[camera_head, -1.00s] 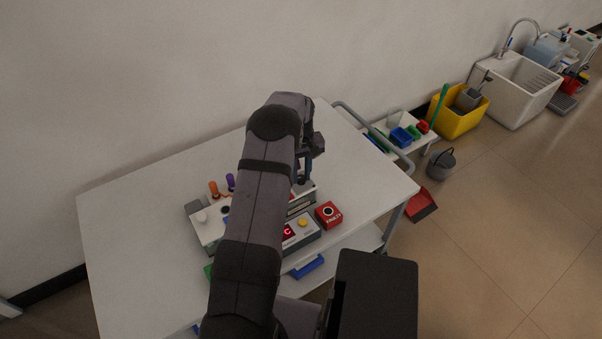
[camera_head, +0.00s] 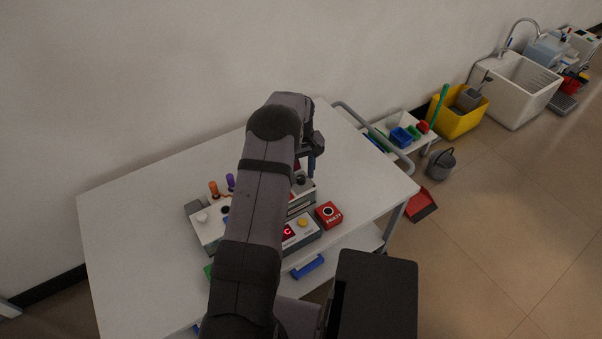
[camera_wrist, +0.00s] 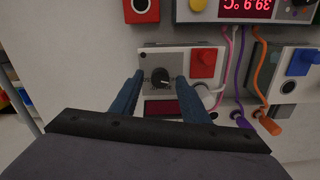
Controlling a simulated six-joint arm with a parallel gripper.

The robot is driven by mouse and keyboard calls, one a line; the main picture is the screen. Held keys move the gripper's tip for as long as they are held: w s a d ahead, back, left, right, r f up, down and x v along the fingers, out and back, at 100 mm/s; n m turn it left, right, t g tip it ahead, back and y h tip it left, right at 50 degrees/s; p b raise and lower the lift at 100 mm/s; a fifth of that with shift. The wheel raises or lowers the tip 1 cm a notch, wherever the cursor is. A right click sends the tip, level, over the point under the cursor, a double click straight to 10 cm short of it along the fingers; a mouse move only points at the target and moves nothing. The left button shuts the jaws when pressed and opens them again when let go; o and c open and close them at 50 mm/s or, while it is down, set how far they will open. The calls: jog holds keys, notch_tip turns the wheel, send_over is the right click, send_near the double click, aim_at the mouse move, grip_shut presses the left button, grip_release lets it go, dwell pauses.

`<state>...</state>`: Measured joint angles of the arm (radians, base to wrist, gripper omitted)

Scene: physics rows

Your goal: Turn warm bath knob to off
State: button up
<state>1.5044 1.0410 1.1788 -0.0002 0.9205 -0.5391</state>
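A black round knob (camera_wrist: 160,77) sits on a grey-and-white box (camera_wrist: 150,55) and carries a pale pointer mark. In the wrist view my gripper (camera_wrist: 160,80) is open, with one blue finger on each side of the knob and gaps between. The knob also shows in the head view (camera_head: 300,180), beside my gripper (camera_head: 311,167). A red block (camera_wrist: 203,63) is on the same box beside the knob. A dark red display panel (camera_wrist: 160,107) shows between the fingers. My arm hides part of the box in the head view.
A unit with a lit red temperature display (camera_wrist: 247,8) stands close by. A red button box (camera_head: 328,214) is at its side. Purple, orange and pink cables run near a second box with a blue block (camera_wrist: 302,62). The white table (camera_head: 130,220) is clear at left.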

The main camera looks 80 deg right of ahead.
aim_at(301, 177)
jog(key=shift+r+b, duration=0.45)
jog(key=shift+r, duration=3.2)
